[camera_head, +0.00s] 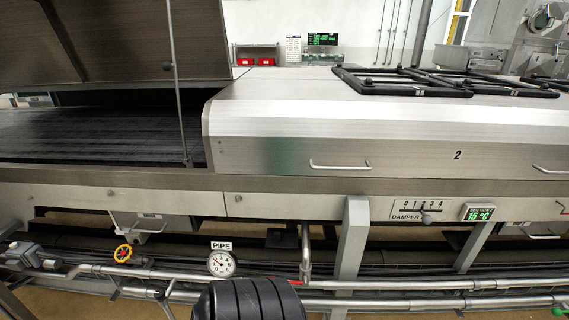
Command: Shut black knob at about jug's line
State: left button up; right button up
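I cannot tell which knob the task means. No jug is visible. Neither of my grippers is in view.
A closed steel hood (300,130) marked 2 has a bar handle (340,166). A green temperature display (479,212) is right of the damper plate. A grey leg (352,245) stands left of it.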

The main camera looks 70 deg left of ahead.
aim_at(159, 294)
jog(key=u, duration=3.6)
